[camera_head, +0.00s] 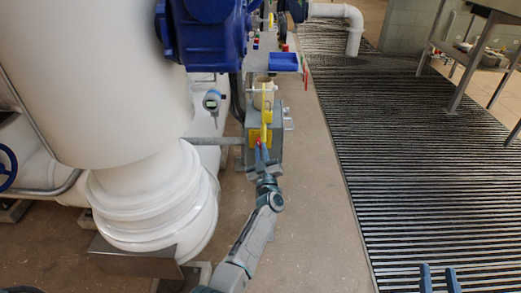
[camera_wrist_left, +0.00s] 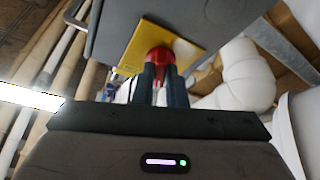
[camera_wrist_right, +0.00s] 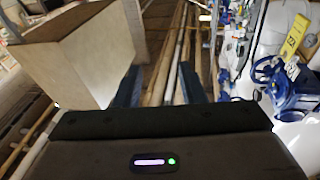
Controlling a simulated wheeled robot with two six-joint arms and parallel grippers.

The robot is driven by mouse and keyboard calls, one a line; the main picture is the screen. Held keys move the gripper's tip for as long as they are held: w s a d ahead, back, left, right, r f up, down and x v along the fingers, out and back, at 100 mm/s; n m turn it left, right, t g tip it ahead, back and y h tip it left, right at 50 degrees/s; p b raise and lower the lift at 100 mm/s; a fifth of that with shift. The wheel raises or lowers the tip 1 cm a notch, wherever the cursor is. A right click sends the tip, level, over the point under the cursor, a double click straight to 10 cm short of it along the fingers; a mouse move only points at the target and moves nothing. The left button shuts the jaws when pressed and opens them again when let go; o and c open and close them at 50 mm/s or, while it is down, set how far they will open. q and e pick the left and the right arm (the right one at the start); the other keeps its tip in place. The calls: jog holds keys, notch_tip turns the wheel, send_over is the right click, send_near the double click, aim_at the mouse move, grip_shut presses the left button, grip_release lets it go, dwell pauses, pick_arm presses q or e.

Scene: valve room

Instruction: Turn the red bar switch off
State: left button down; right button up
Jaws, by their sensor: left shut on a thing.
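The red bar switch (camera_wrist_left: 160,56) sits on a yellow plate (camera_wrist_left: 175,38) on the grey box, best seen in the left wrist view. In the head view only a small bit of red shows at the fingertips, beside the yellow plate (camera_head: 253,137). My left gripper (camera_head: 261,155) is shut on the red bar switch; its two fingers (camera_wrist_left: 163,82) stand close together on either side of it. My right gripper (camera_head: 438,279) is at the bottom right of the head view, over the grating. Its fingers are wide apart and empty in the right wrist view (camera_wrist_right: 160,86).
A large white pipe (camera_head: 150,200) and a blue valve body (camera_head: 208,35) stand left of the grey box. A blue tray (camera_head: 283,62) and a yellow upright part (camera_head: 265,118) lie beyond the switch. The grated floor (camera_head: 430,180) at right is mostly clear.

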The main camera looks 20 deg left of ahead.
pick_arm(q)
jog(key=shift+d+n+g+y+p, duration=0.1)
jog(key=shift+n+g+y+p, duration=0.25)
jog(key=shift+n, duration=1.05)
jog(key=shift+d+n+g+y+p, duration=0.15)
jog(key=shift+n+g+y, duration=0.35)
jog(key=shift+n, duration=0.9)
pick_arm(e)
notch_tip(320, 180, down, 6)
jog(key=s+g, duration=0.2)
jog(key=g, duration=0.2)
jog(key=shift+a+f, duration=0.2)
jog(key=shift+a, duration=0.05)
pick_arm(q)
jog(key=shift+a, duration=0.1)
jog(key=c, duration=1.5)
grip_release()
jog(key=shift+r, duration=0.1)
